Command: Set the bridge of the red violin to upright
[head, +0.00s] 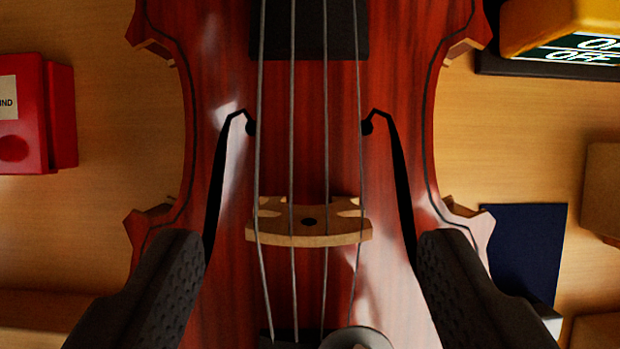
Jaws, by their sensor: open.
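The red violin (215,60) lies face up in the middle of the head view, its lower end running out of the bottom edge. Its pale wooden bridge (285,226) stands between the two black f-holes, under the strings (292,120). Much of the bridge's flat face shows, with its curved top edge towards the bottom of the picture, so it looks tilted towards the tailpiece end; the exact angle is hard to tell. My gripper (312,242) is open, one dark finger on each side of the bridge, well apart from it. Nothing is between the fingers' pads except the bridge and strings beyond.
A red box (58,115) is at the left. A yellow object (570,22) above a dark ON/OFF panel (580,55) is at top right. A dark blue flat piece (525,245) and wooden blocks (603,190) lie at the right.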

